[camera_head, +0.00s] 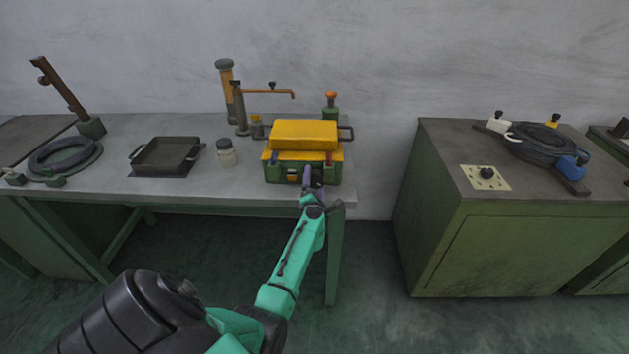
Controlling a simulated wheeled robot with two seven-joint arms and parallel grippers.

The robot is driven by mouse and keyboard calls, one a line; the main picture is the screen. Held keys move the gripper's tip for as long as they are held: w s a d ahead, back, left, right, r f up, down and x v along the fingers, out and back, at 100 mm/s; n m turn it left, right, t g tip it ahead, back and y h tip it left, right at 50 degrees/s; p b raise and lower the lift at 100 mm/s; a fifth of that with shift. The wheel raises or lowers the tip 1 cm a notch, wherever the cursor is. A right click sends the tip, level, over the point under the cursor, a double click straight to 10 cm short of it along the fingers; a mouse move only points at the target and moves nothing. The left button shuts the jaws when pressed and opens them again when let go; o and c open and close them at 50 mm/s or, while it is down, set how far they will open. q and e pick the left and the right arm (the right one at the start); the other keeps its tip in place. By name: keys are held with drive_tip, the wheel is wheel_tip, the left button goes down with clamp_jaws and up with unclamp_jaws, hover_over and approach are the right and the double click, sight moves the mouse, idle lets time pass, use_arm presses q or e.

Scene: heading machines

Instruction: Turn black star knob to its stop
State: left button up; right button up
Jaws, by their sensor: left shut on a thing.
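A small black knob (487,172) sits on a pale plate (499,182) on top of the green cabinet at right; it is too small to tell its star shape or how far it is turned. My left gripper (313,186) is well to the left of it, at the front of a yellow-and-green box (303,134) on the grey table. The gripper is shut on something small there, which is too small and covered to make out. My right gripper is out of view.
The table (200,187) also bears a black tray (165,155), a jar (226,153), an orange-and-grey stand (239,113) and a coiled hose (64,155). A black coil (540,146) lies behind the knob on the cabinet (440,150). A floor gap separates table and cabinet.

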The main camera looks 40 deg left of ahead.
use_arm(q)
drive_tip(key=shift+a, duration=0.1)
drive_tip(key=o, duration=1.1)
drive_tip(key=shift+f, duration=0.1)
